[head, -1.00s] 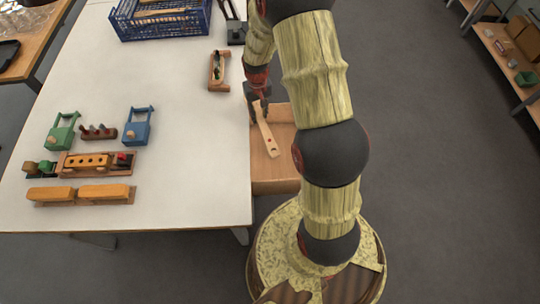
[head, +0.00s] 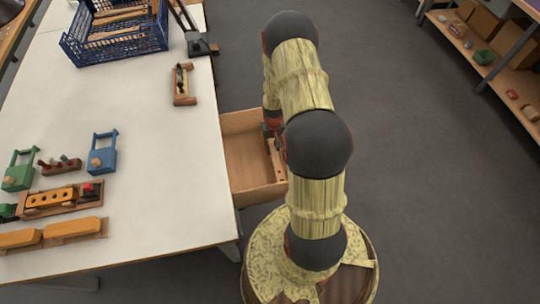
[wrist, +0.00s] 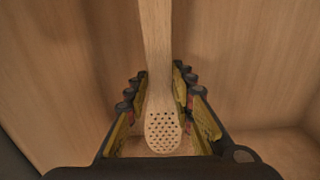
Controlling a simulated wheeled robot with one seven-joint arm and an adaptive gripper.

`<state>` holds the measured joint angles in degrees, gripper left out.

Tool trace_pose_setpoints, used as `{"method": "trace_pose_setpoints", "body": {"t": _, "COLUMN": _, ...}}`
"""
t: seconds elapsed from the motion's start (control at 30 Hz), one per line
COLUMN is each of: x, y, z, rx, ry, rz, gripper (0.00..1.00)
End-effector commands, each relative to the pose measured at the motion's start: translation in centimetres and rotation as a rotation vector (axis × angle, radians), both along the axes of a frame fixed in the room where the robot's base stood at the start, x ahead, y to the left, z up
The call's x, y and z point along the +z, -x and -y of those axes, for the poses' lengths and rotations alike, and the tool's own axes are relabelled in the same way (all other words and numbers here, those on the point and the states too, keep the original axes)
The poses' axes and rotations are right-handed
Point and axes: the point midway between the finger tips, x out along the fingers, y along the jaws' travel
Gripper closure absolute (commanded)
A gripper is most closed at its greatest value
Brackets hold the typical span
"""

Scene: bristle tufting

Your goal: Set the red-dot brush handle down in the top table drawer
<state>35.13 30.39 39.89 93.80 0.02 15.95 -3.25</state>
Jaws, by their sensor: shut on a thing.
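The brush handle (wrist: 158,60) is a pale wooden stick with a rounded, many-holed end towards the wrist camera. My gripper (wrist: 160,82) is shut on it, one finger on each side. In the head view the handle (head: 278,162) shows partly beside my arm, at the right side of the open table drawer (head: 243,150). Wooden drawer surfaces (wrist: 65,75) surround the handle in the wrist view. I cannot tell whether the handle touches the drawer floor. No red dot can be made out now. My arm hides much of the gripper in the head view.
The white table (head: 150,150) left of the drawer holds a blue crate (head: 118,45) with wooden handles, a small wooden rack (head: 183,85), and green and blue holders (head: 102,155). Yellow blocks (head: 72,228) lie at the front. Open floor (head: 430,170) is at right.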

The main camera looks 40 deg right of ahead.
Motion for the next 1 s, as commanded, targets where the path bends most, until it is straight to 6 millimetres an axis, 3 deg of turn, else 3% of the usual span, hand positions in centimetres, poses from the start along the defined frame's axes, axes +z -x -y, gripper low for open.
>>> {"method": "trace_pose_setpoints", "body": {"t": 0.4, "x": -4.7, "y": 0.0, "z": 0.0, "rx": 0.000, "ry": 0.000, "rz": 0.000, "gripper": 1.00}}
{"method": "trace_pose_setpoints", "body": {"t": 0.77, "x": -5.0, "y": 0.0, "z": 0.0, "rx": 0.000, "ry": 0.000, "rz": 0.000, "gripper": 1.00}}
{"method": "trace_pose_setpoints", "body": {"t": 0.8, "x": -5.0, "y": 0.0, "z": 0.0, "rx": 0.000, "ry": 0.000, "rz": 0.000, "gripper": 0.75}}
{"method": "trace_pose_setpoints", "body": {"t": 1.0, "x": -4.9, "y": 0.0, "z": 0.0, "rx": 0.000, "ry": 0.000, "rz": 0.000, "gripper": 0.63}}
